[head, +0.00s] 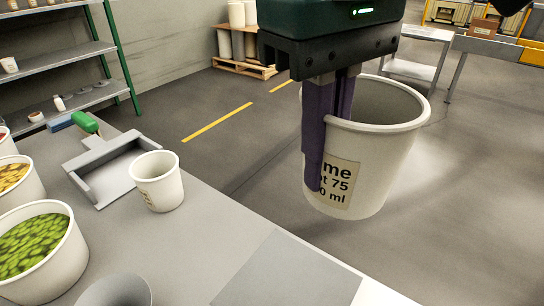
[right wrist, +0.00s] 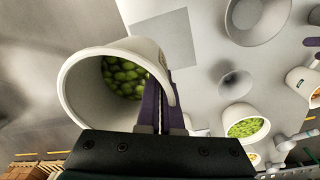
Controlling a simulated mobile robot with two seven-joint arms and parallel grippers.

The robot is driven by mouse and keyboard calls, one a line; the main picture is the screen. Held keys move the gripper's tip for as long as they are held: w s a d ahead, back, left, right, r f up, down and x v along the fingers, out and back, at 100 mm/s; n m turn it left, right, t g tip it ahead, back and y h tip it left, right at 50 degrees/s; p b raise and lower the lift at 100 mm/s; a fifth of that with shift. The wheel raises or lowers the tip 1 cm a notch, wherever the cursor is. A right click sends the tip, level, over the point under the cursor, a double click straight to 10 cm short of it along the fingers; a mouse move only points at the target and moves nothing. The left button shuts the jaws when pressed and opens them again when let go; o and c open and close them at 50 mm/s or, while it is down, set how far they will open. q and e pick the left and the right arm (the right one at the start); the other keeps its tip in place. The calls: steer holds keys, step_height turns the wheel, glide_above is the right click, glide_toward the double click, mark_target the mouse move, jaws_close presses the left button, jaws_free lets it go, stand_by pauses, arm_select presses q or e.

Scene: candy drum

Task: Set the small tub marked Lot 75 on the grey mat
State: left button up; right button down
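My right gripper (head: 318,185) is shut on the rim of a white tub (head: 375,165) whose label shows "me", "t 75" and "0 ml"; the rest of the label is hidden by a finger. The tub is held in the air, roughly upright, beyond the table's edge. The right wrist view shows green candies (right wrist: 125,78) inside it. The grey mat (head: 290,275) lies bare at the table's front, below and left of the tub; it also shows in the right wrist view (right wrist: 163,38). A purple fingertip, apparently my left gripper (right wrist: 312,42), shows at that view's right edge.
On the table are a small white cup (head: 158,188), a grey scoop (head: 110,172) with a green handle, and a grey round piece (head: 116,291). A large tub of green candies (head: 42,255) and other candy tubs stand at left. A shelf rack (head: 60,55) stands behind.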

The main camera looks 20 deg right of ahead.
steer(key=shift+n, duration=0.4)
steer(key=f+b, duration=0.2)
steer(key=f, duration=0.5)
steer(key=a+f+b, duration=0.1)
steer(key=f, duration=0.7)
steer(key=a+f+b, duration=0.1)
steer(key=f+b, duration=0.1)
steer(key=f, duration=0.6)
steer(key=shift+s+f+b, duration=0.15)
steer(key=shift+s+b, duration=0.15)
steer(key=shift+s, duration=0.1)
steer(key=shift+f, duration=0.1)
steer(key=c, duration=1.5)
jaws_free()
steer(key=shift+f, duration=0.1)
steer(key=o, duration=0.4)
